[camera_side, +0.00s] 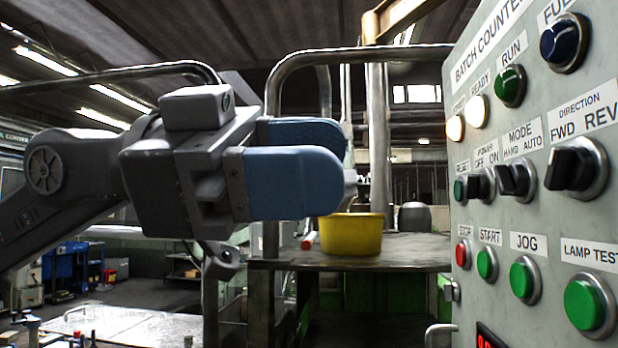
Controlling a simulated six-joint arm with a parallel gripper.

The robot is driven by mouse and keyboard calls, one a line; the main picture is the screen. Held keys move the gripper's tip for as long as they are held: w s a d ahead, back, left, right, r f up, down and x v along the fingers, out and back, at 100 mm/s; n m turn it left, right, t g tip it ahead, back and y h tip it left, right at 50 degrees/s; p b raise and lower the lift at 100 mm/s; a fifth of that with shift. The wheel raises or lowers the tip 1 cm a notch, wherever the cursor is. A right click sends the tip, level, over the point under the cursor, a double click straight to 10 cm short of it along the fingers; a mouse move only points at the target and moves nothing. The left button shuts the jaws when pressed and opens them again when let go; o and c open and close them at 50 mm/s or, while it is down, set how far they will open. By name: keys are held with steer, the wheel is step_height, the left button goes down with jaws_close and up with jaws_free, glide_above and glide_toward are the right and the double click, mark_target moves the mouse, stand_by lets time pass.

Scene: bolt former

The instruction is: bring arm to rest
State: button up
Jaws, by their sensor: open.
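My gripper (335,165) is at the middle of the side view, with its two blue fingers pointing right. The fingers are apart and nothing shows between them. My arm reaches in from the left edge. The gripper is left of the grey control panel (478,135), with a gap between the fingertips and the panel in the picture. The near finger partly hides the far one.
The panel carries a green JOG button (525,281), a black MODE switch (517,180) and several other controls. A yellow tub (351,235) stands on a metal table (420,252) behind the gripper. A bent metal pipe frame (340,55) rises behind.

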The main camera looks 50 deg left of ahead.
steer(key=w+a+f+n+g+y, duration=0.1)
steer(key=w+a+f+n+y, duration=0.2)
steer(key=f, duration=0.4)
steer(key=w+a+f+n+y, duration=0.2)
steer(key=a+f+y, duration=0.1)
steer(key=a+f, duration=0.3)
steer(key=w+a+f+n+g+y, duration=0.1)
steer(key=w+a+f+n+y, duration=0.15)
steer(key=f, duration=0.45)
steer(key=s+a+f+n+g+y, duration=0.2)
steer(key=s+a+f+n, duration=0.1)
steer(key=f, duration=0.6)
steer(key=s+a+f+n+g+y, duration=0.2)
steer(key=s+a+f+n+g, duration=0.1)
steer(key=a+f, duration=0.5)
steer(key=shift+a+f+n, duration=0.2)
steer(key=shift+f+n, duration=0.15)
steer(key=shift+n, duration=0.5)
steer(key=shift+c, duration=0.2)
